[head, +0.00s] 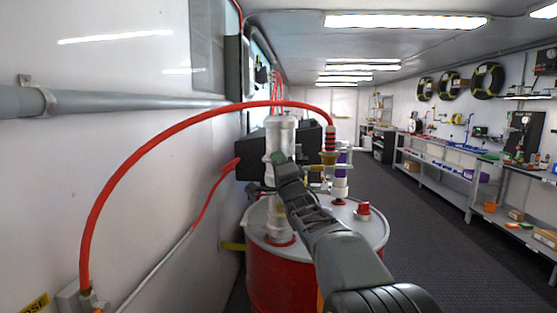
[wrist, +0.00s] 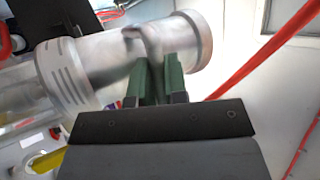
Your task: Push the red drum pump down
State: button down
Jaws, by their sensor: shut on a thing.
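A red drum (head: 285,285) with a pale lid stands beside the left wall. A pale grey and white drum pump (head: 282,135) rises upright from the left part of its lid. My gripper (head: 285,168) is at the pump's upper body. In the wrist view, the green fingers of my gripper (wrist: 160,75) are close together against the pump's grey cylinder (wrist: 115,60) and shut on a part of it. The part between the fingers is mostly hidden. The pump's clear lower tube (wrist: 25,100) shows at the left.
A second fitting (head: 329,158) with a red hose (head: 150,145) stands right of the pump; the hose arches over to the left wall. A small red cap (head: 363,210) sits on the lid. A dark box (head: 250,160) is behind. The floor at right is clear.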

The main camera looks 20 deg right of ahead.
jog(key=shift+w+f, duration=0.1)
jog(key=shift+f, duration=0.35)
jog(key=c, duration=1.6)
grip_release()
jog(key=o, duration=0.5)
jog(key=shift+r, duration=0.1)
jog(key=shift+c, duration=0.2)
jog(key=shift+r, duration=0.1)
jog(key=b+v, duration=0.2)
jog(key=v, duration=1.2)
